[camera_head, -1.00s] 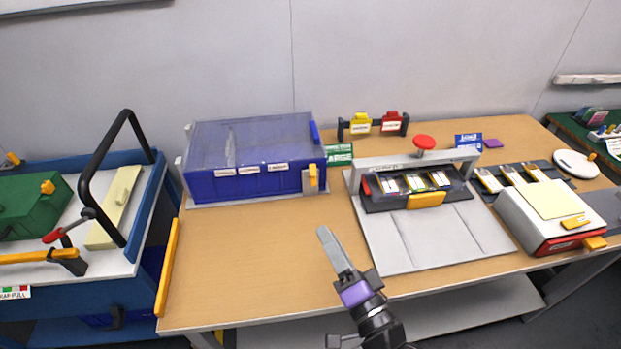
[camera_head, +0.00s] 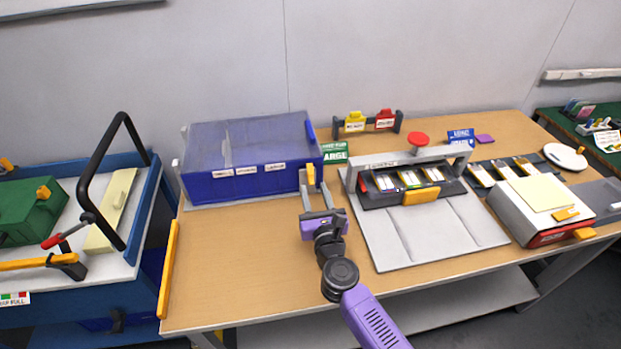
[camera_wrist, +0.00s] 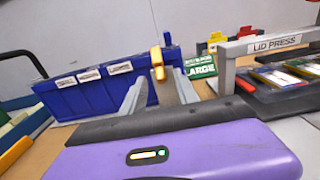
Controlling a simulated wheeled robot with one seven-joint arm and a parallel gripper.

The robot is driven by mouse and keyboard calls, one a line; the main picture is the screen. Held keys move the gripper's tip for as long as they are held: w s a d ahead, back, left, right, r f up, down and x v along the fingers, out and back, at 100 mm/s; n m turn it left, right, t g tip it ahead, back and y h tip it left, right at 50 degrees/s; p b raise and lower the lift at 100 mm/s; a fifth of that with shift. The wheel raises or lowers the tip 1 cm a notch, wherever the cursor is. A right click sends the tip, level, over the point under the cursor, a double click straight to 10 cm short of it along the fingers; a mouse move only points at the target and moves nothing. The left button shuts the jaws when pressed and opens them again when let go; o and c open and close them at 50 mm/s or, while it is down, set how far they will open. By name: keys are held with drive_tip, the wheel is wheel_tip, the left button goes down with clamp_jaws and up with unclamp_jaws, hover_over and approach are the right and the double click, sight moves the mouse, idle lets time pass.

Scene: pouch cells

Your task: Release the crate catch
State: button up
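The blue crate (camera_head: 225,187) with a translucent lid (camera_head: 250,140) stands at the back left of the wooden table. Its yellow catch (camera_head: 311,174) sits at the right end of the front face, on a grey plate; the catch also shows in the wrist view (camera_wrist: 157,62). My gripper (camera_head: 316,187) is open in front of the catch. In the wrist view its two grey fingers (camera_wrist: 155,90) point at the catch, which appears between the tips. I cannot tell whether the fingers touch it. Nothing is held.
A lid press (camera_head: 415,160) with a red knob and a grey base stands right of my gripper. A blue cart (camera_head: 80,290) stands at the left. The table in front of the crate (camera_head: 235,260) is clear.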

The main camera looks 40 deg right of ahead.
sight(312, 182)
drive_tip(key=shift+x, duration=2.75)
clamp_jaws()
